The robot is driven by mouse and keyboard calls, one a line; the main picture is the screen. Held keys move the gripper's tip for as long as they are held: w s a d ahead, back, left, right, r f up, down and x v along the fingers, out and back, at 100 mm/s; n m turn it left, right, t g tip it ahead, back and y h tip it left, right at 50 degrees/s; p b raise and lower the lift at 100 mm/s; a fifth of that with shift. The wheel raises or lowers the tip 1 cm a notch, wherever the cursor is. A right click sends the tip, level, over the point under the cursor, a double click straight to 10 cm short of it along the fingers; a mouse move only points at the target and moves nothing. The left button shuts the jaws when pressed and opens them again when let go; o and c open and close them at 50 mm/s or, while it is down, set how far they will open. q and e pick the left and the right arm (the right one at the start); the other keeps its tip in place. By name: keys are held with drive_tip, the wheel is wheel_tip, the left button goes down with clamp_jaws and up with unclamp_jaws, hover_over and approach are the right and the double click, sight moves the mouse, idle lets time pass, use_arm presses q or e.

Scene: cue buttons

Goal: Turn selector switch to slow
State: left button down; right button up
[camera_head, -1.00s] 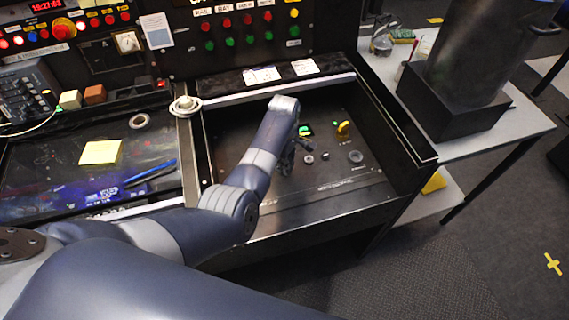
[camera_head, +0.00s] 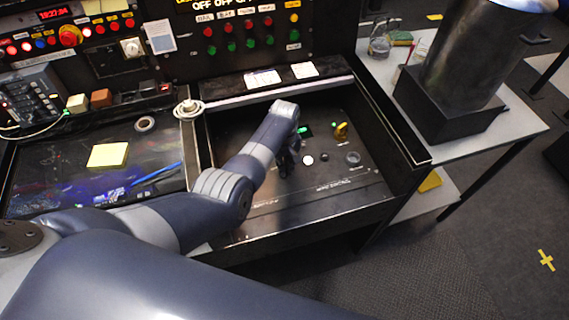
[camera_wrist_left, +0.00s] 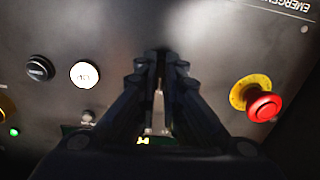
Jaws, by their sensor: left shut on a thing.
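My left gripper (camera_head: 286,162) is down at the sunken control panel (camera_head: 335,186), partly hidden by my own arm. In the left wrist view its two dark fingers (camera_wrist_left: 160,66) are close together, shut on what appears to be the selector switch. A pale, narrow piece (camera_wrist_left: 158,103) shows between the fingers; the rest of the switch is hidden, and its setting and labels cannot be read. My right gripper is not in view.
Beside the gripper are a lit white button (camera_wrist_left: 85,75), a black button (camera_wrist_left: 40,68) and a red emergency button (camera_wrist_left: 264,107) on a yellow ring. A yellow knob (camera_head: 341,130) stands farther right. The panel's raised right wall (camera_head: 392,122) borders the recess.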

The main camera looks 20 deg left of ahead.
use_arm(q)
drive_tip(key=shift+m, duration=0.4)
drive_tip(key=c, duration=1.7)
unclamp_jaws()
drive_tip(key=shift+r, duration=0.1)
drive_tip(key=shift+r, duration=0.3)
wheel_tip(320, 180, up, 11)
drive_tip(key=shift+r, duration=0.1)
drive_tip(key=shift+s+d, duration=0.1)
